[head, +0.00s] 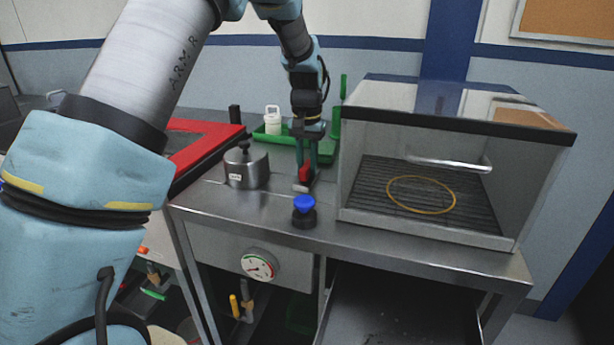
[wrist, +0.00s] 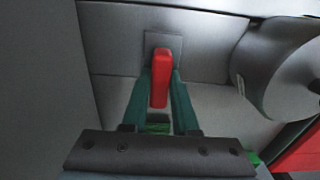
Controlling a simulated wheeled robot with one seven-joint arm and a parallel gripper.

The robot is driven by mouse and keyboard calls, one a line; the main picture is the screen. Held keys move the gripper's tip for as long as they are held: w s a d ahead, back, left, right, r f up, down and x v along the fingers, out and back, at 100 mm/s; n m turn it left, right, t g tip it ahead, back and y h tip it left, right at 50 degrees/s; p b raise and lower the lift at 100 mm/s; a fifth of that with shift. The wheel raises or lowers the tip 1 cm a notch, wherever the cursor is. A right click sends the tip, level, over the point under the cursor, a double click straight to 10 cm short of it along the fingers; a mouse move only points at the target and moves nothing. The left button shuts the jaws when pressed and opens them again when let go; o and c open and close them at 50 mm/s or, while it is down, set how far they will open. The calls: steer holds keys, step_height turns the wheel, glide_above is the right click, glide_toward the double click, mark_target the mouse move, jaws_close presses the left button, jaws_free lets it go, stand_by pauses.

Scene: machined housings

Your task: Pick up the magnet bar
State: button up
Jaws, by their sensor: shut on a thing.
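The magnet bar (head: 304,174) has a red upright grip on a flat grey foot and is on or just above the metal bench top, left of the glass-fronted cabinet. In the wrist view its red grip (wrist: 159,77) stands between the two green fingers. My gripper (head: 307,166) points down from above and is shut on the red grip. In the wrist view my gripper (wrist: 160,88) has one finger on each side of the grip. I cannot tell if the grey foot touches the bench.
A steel pot-like housing (head: 246,167) stands close to the left. A blue-topped black knob (head: 304,211) is in front. The clear-fronted cabinet (head: 455,140) fills the right. A green tray (head: 272,136) with a white item lies behind. A red-framed case (head: 198,150) is further left.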

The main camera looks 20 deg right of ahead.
mark_target(307, 164)
jaws_close()
steer(key=shift+r, duration=0.1)
stand_by(0.3)
step_height(307, 164, up, 10)
steer(key=shift+f+b, duration=0.1)
steer(key=shift+b, duration=0.9)
steer(key=shift+o, duration=0.4)
jaws_free()
jaws_close()
